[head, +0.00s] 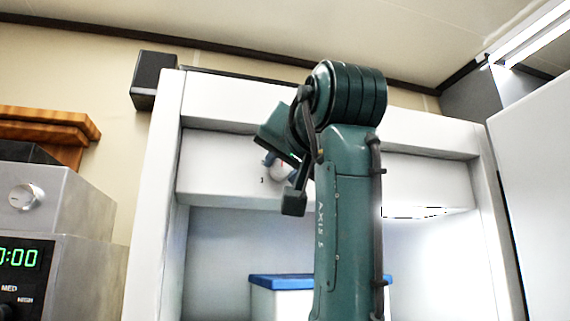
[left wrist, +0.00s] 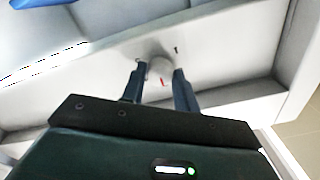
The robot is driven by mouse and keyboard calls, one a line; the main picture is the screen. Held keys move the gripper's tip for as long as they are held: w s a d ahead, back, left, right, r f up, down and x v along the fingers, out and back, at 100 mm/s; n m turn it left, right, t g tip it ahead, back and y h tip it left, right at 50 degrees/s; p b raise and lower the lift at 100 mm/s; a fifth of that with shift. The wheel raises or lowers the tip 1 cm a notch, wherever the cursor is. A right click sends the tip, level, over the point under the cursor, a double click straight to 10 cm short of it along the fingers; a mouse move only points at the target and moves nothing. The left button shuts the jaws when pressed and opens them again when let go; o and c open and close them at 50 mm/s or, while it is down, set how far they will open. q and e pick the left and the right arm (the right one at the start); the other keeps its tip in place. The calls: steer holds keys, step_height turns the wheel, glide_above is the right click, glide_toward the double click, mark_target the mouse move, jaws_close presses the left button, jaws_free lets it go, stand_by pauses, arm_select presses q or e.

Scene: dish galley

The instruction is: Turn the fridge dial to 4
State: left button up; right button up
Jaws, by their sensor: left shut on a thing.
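The white fridge dial (head: 279,172) is on the panel across the top inside the open fridge (head: 160,190). A small mark like a 3 shows to its left in the head view. My left gripper (head: 272,158) reaches up to it, and its arm hides much of the panel. In the left wrist view, the two fingers of my left gripper (left wrist: 160,80) are closed on either side of the dial (left wrist: 161,69). A red mark shows on the dial, and small dark marks sit around it, too small to read surely. My right gripper is not in view.
A container with a blue lid (head: 283,281) stands inside the fridge below the panel, partly behind my arm. The fridge door (head: 538,160) stands open at the right. Appliances with a knob and a green display (head: 20,257) stand at the left.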

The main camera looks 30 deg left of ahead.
arm_select(q)
steer(key=shift+m, duration=0.4)
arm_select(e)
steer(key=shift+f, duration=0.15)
arm_select(q)
steer(key=m+b, duration=0.1)
steer(key=m, duration=0.1)
steer(key=shift+f+m+b, duration=0.1)
steer(key=shift+m+b, duration=0.7)
steer(key=shift+m, duration=0.5)
steer(key=m+b, duration=0.1)
steer(key=m, duration=0.2)
steer(key=shift+m+b, duration=0.55)
steer(key=shift+m, duration=1.05)
steer(key=shift+b, duration=0.3)
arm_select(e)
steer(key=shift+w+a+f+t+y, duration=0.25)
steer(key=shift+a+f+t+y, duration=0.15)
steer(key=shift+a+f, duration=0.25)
arm_select(q)
steer(key=shift+m, duration=0.3)
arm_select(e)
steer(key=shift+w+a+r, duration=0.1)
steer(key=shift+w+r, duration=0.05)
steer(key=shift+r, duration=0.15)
